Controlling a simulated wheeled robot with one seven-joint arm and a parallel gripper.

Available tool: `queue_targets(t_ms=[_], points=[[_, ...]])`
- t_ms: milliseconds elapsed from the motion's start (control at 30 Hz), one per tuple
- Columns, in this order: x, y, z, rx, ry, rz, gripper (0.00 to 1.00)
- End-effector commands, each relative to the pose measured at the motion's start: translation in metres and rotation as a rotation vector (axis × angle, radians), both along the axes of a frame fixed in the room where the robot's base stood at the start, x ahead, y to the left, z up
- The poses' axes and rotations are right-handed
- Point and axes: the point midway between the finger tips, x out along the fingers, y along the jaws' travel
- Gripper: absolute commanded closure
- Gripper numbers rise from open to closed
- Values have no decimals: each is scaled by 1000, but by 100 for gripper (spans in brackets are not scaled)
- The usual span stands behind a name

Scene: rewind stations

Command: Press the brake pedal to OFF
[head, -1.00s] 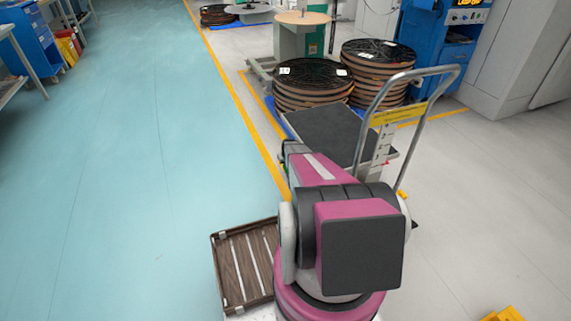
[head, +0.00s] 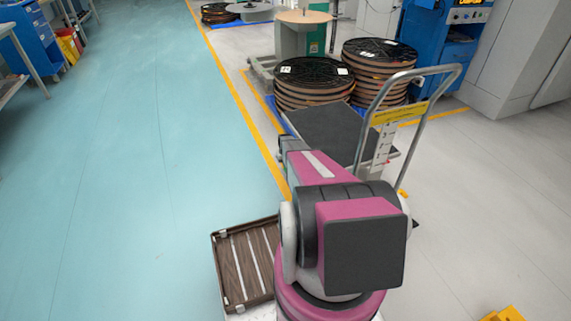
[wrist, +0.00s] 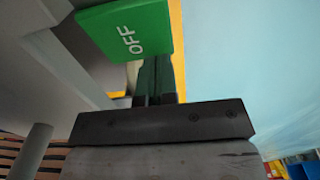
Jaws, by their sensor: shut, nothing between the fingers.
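The brake pedal (wrist: 130,30) is a green plate with white OFF lettering, at the top of the wrist view. My gripper (wrist: 157,75) is shut and empty. Its dark fingers reach up to the lower edge of the pedal and partly disappear behind it. I cannot tell whether they touch the pedal. In the head view my own arm hides the gripper and the pedal. The cart, with a dark grey deck (head: 325,135) and a bent tube handle (head: 435,95), stands just beyond my arm.
Stacked cable reels (head: 312,88) stand behind the cart. A blue cabinet (head: 440,50) is at the back right. A grey post (wrist: 32,150) shows at the lower left of the wrist view. The blue-green floor on the left is clear.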

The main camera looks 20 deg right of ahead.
Motion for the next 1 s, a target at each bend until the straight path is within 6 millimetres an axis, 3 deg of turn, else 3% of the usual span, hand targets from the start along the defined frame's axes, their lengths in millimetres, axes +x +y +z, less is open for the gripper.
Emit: queue_targets(t_ms=[733,867,1000], points=[[2,0,-6,1,-3,0,100],[2,2,2,1,-4,1,100],[3,6,24,0,-5,1,100]])
